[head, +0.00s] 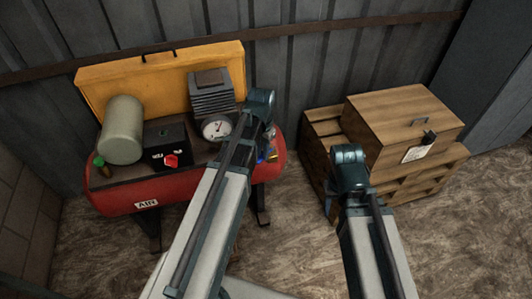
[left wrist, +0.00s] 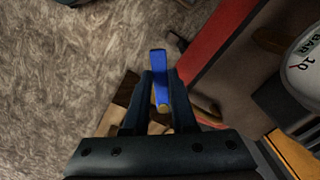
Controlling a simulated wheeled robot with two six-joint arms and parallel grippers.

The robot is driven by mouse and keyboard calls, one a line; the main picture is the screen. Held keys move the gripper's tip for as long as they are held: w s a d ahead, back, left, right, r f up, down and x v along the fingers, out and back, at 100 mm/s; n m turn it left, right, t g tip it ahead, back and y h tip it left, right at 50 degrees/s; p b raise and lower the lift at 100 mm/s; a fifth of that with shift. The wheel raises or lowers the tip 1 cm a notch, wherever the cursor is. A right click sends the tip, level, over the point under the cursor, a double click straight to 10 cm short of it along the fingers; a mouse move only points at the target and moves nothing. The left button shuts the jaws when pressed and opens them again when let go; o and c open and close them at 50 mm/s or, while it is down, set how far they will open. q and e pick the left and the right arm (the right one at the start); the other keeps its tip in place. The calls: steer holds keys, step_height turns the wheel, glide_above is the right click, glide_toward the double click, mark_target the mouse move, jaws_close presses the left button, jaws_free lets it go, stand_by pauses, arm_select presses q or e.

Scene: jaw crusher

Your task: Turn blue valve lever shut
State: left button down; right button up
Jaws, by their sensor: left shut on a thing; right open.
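The blue valve lever (left wrist: 158,64) sits between the two fingers of my left gripper (left wrist: 160,86) in the left wrist view, and its blue end sticks out past the fingertips. A brass-coloured part shows at the lever's near end. In the head view my left gripper (head: 268,145) is at the right end of the red air tank (head: 190,188), shut on the lever. Only a small bit of blue shows there; my arm hides most of the valve. My right gripper (head: 329,200) is open and empty, beside the wooden crate's left side.
The compressor carries a gauge (head: 216,128), a black box with a red knob (head: 171,160) and a grey-green cylinder (head: 121,130). A yellow panel (head: 160,85) stands behind. A wooden box (head: 403,115) sits on pallets at the right. Bare floor lies between tank and pallets.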

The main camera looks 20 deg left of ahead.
arm_select(q)
steer(key=shift+w+a+m, duration=0.35)
steer(key=shift+a+m, duration=0.1)
steer(key=shift+m, duration=0.8)
steer(key=shift+w+a+m, duration=0.3)
steer(key=shift+a+m, duration=0.15)
steer(key=shift+m, duration=0.75)
steer(key=shift+w+a+m, duration=0.35)
steer(key=shift+a+m, duration=0.1)
steer(key=shift+m, duration=0.8)
steer(key=shift+w, duration=0.1)
steer(key=c, duration=0.7)
jaws_free()
steer(key=shift+r, duration=0.1)
step_height(320, 180, up, 14)
steer(key=p, duration=1.3)
steer(key=shift+f+p, duration=0.2)
steer(key=shift+p, duration=0.2)
